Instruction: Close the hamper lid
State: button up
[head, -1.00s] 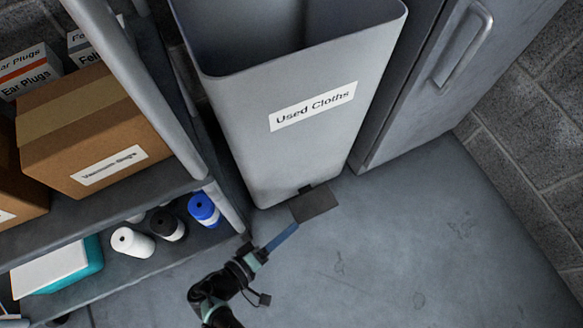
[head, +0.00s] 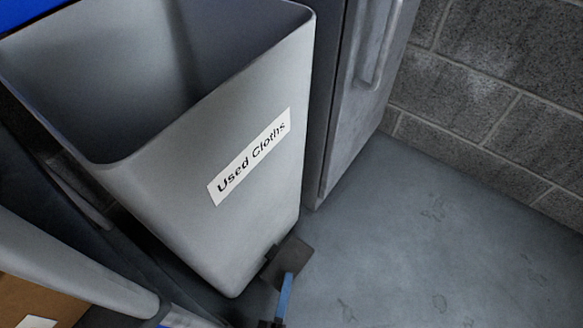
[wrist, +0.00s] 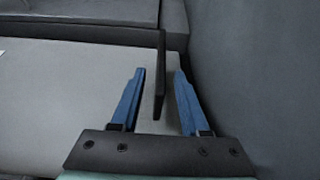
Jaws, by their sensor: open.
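The grey hamper (head: 250,105), labelled "Used Cloths", stands with its top open in the head view. No lid lies across the opening. A dark flat pedal plate (head: 290,258) sticks out at its base. My gripper (head: 286,282) is low by the pedal, and one blue finger shows against it. In the wrist view, my gripper (wrist: 160,72) is open, with the pedal plate (wrist: 160,92) seen edge-on between the two blue fingers. I cannot tell whether either finger touches it.
A grey cabinet (head: 340,110) with a handle stands right of the hamper. A shelf post (head: 75,265) and a box (head: 35,305) are at lower left. A blue strip (head: 25,12) shows at top left. The floor (head: 410,250) at right is clear.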

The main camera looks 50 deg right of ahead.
aim_at(292, 265)
jog(key=shift+b+x, duration=0.55)
jog(key=shift+x, duration=2.1)
grip_shut()
